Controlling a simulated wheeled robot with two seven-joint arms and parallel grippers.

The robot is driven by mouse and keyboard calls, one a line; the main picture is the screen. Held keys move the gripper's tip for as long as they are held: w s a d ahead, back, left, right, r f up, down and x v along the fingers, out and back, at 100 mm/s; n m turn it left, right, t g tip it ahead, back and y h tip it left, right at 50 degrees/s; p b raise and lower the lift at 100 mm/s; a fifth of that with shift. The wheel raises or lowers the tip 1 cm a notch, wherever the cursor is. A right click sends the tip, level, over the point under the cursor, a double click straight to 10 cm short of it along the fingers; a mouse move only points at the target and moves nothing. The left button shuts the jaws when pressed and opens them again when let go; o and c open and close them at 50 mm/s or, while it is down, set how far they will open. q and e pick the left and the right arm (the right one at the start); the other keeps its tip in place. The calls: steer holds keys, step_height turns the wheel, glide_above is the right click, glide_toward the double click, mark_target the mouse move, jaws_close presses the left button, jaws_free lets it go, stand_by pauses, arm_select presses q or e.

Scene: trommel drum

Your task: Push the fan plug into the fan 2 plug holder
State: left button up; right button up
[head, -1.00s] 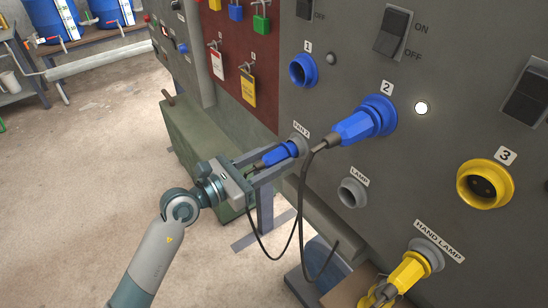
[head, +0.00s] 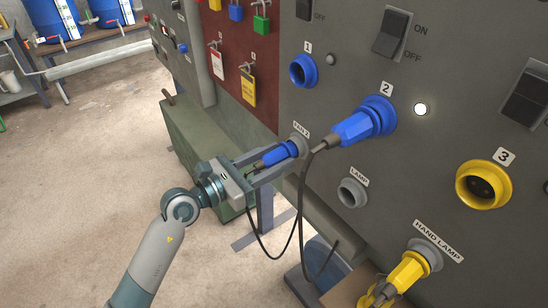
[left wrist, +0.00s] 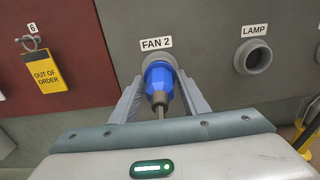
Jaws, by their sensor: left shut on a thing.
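The blue fan plug (head: 279,153) is at the grey fan 2 plug holder (head: 299,144), its front end at the holder's mouth. In the left wrist view the plug (left wrist: 159,78) lines up with the holder (left wrist: 157,56) under the FAN 2 label; how deep it sits cannot be told. My left gripper (head: 272,164) is shut on the plug, with one finger on each side of it. A dark cable runs back from the plug and hangs down in a loop. My right gripper is not in view.
Another blue plug (head: 357,127) sits in socket 2 (head: 379,113). The empty lamp holder (head: 352,193) is to the right. A yellow plug (head: 407,272) is at the hand lamp holder (head: 427,254). A green box (head: 200,145) stands behind my gripper.

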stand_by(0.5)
arm_select(q)
steer(key=shift+w+d, duration=0.25)
steer(key=shift+d, duration=0.05)
stand_by(0.4)
steer(key=o, duration=1.5)
steer(key=shift+c, duration=0.2)
